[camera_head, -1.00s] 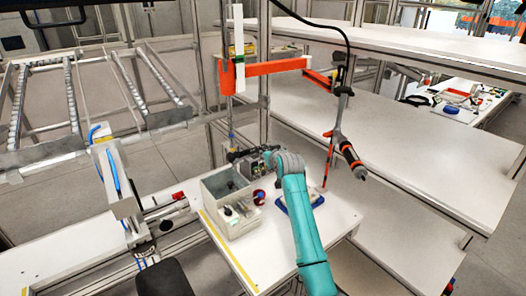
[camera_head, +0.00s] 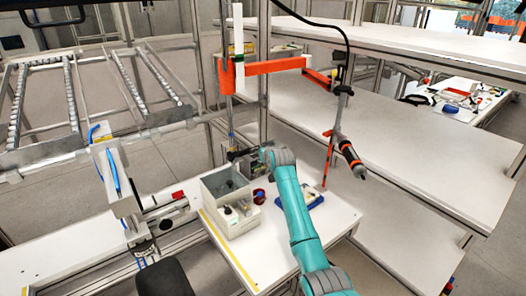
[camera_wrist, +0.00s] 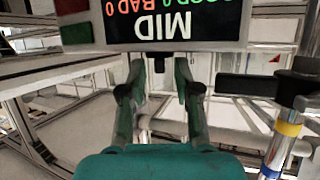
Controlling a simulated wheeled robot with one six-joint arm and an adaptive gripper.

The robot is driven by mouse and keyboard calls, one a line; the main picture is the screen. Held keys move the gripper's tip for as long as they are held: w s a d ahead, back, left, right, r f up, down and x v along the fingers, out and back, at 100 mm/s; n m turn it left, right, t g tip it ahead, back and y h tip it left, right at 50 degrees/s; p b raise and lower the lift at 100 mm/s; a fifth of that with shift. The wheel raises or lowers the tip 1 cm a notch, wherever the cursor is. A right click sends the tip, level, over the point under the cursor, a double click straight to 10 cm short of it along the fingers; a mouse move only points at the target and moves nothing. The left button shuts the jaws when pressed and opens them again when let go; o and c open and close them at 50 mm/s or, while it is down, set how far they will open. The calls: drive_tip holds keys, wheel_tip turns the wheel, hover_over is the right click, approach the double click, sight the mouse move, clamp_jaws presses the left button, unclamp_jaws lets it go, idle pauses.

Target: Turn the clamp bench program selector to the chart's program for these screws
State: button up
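In the wrist view a dark display panel (camera_wrist: 175,22) fills the top, upside down, reading MID in white with GOOD 0 in green and BAD 0 in red. A small dark part (camera_wrist: 160,61), possibly the selector, shows under the panel between my fingers. I cannot tell which way it points. My gripper (camera_wrist: 157,82) is open, its two fingers apart on either side of that part, with no clear contact. In the head view my gripper (camera_head: 240,155) is small, at the back of the bench by a dark unit (camera_head: 255,169). No chart is readable.
A hanging screwdriver (camera_head: 350,157) is to the right.

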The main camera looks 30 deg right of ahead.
clamp_jaws()
drive_tip(key=shift+w+a+m+g+h, duration=0.15)
drive_tip(key=shift+a+m+g+h, duration=0.2)
drive_tip(key=shift+m+h, duration=0.4)
drive_tip(key=shift+w+a+m+g+h, duration=0.15)
drive_tip(key=shift+m+g+h, duration=0.3)
drive_tip(key=shift+m+h, duration=0.3)
drive_tip(key=shift+w+a+m+g+h, duration=0.1)
drive_tip(key=shift+a+m+g+h, duration=0.05)
drive_tip(key=shift+m+g+h, duration=0.9)
drive_tip(key=shift+t, duration=0.25)
drive_tip(key=shift+o, duration=1.5)
unclamp_jaws()
